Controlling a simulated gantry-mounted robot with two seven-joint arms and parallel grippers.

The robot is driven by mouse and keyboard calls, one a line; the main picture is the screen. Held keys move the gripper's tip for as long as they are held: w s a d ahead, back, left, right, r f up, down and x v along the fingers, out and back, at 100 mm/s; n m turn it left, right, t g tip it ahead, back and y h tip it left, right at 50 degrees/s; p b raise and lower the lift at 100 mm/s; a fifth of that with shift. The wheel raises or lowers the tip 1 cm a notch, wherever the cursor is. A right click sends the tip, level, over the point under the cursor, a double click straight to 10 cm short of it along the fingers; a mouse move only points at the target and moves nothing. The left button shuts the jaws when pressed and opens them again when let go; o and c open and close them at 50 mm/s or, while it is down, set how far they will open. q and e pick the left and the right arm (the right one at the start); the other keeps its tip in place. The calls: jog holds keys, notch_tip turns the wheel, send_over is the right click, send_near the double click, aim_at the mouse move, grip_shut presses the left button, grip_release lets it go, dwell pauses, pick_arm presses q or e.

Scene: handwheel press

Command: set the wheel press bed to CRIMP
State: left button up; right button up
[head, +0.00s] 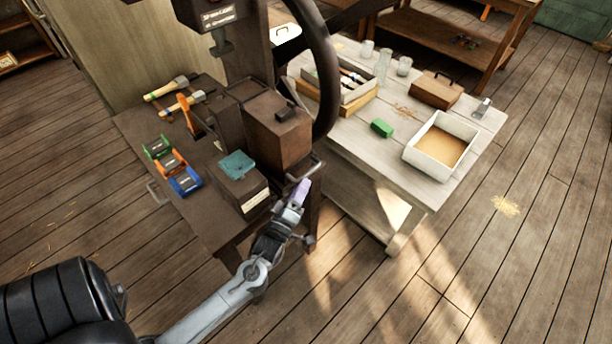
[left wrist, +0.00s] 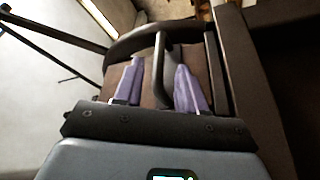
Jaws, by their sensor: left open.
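The wheel press (head: 240,60) is a dark machine with a large handwheel (head: 328,70) on its right side. A brown block (head: 275,138) sits low on it, and a grey bar handle (head: 312,172) shows near its front. I cannot tell surely which part is the bed, and no CRIMP marking is legible. My left gripper (head: 302,192) is at this handle. In the left wrist view, the purple fingers (left wrist: 158,88) are open on either side of the grey bar (left wrist: 160,65), with gaps showing. My right gripper is not in view.
A teal pad (head: 237,165) lies on a labelled dark block left of my gripper. Green, orange and blue holders (head: 171,164) and hammers (head: 178,93) lie on the bench. A pale table (head: 350,145) at right carries a white tray (head: 413,152) and a green block (head: 381,128).

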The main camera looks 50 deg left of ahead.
aim_at(308, 172)
pick_arm(q)
jog(key=shift+v, duration=2.55)
jog(key=shift+a, duration=0.1)
jog(key=shift+c, duration=0.2)
jog(key=w+d+n+g+y+b, duration=0.2)
jog(key=d+n+g+y+b, duration=0.3)
jog(key=n, duration=0.4)
jog(key=shift+n+g+y, duration=0.3)
jog(key=shift+y, duration=0.3)
jog(key=x, duration=0.7)
jog(key=r+x, duration=0.1)
jog(key=x, duration=0.3)
jog(key=shift+a, duration=0.35)
jog(key=shift+w+a, duration=0.15)
jog(key=shift+w, duration=0.05)
